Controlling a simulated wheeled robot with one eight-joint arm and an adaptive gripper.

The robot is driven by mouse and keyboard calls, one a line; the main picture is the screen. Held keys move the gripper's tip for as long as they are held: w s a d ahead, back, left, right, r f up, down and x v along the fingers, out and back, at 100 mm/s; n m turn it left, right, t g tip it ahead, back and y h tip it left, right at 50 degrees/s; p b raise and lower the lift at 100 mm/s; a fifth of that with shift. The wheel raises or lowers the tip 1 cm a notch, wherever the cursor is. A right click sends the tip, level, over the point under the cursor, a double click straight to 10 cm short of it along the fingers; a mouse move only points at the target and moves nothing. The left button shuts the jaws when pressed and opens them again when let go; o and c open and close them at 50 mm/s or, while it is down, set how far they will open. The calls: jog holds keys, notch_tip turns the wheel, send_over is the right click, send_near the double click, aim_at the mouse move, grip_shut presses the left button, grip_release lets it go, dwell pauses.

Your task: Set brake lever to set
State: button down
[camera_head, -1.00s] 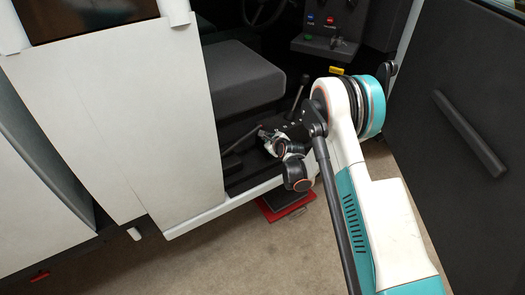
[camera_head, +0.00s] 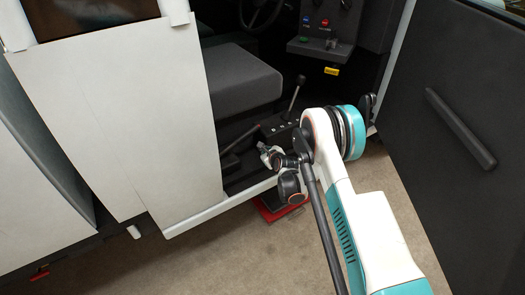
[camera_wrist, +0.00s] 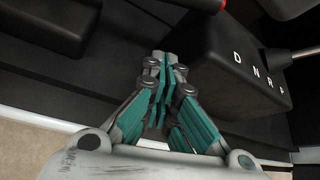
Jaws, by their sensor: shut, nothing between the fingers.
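The dark brake lever (camera_head: 240,138) appears to be the low, slanted bar beside the seat, left of the shifter box. In the head view my gripper (camera_head: 264,149) is just right of and below it, over the door sill. In the wrist view my gripper (camera_wrist: 163,62) has its teal fingers together with nothing between them. A dark part (camera_wrist: 62,22) at the upper left of that view may be the brake lever's base; I cannot tell. I cannot tell whether the fingers touch the lever.
The shifter box (camera_wrist: 240,65), marked D N R P, stands close right of my fingers; its upright lever (camera_head: 294,92) shows in the head view. The seat (camera_head: 238,80) is behind left. The open door (camera_head: 455,130) is at right. A red-edged pad (camera_head: 278,208) lies below the sill.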

jog(key=b+x, duration=0.2)
jog(key=x, duration=0.5)
jog(key=shift+w+a+f+b, duration=0.1)
jog(key=shift+w+f+b, duration=0.2)
jog(key=shift+s+a+r+b, duration=0.1)
jog(key=shift+a+r+b, duration=0.15)
jog(key=shift+r, duration=0.45)
jog(key=shift+w+a+r+b, duration=0.15)
jog(key=shift+a+r, duration=0.1)
jog(key=shift+r, duration=0.4)
jog(key=shift+s+a+r+b, duration=0.15)
jog(key=shift+a+r+b, duration=0.1)
jog(key=shift+r, duration=0.45)
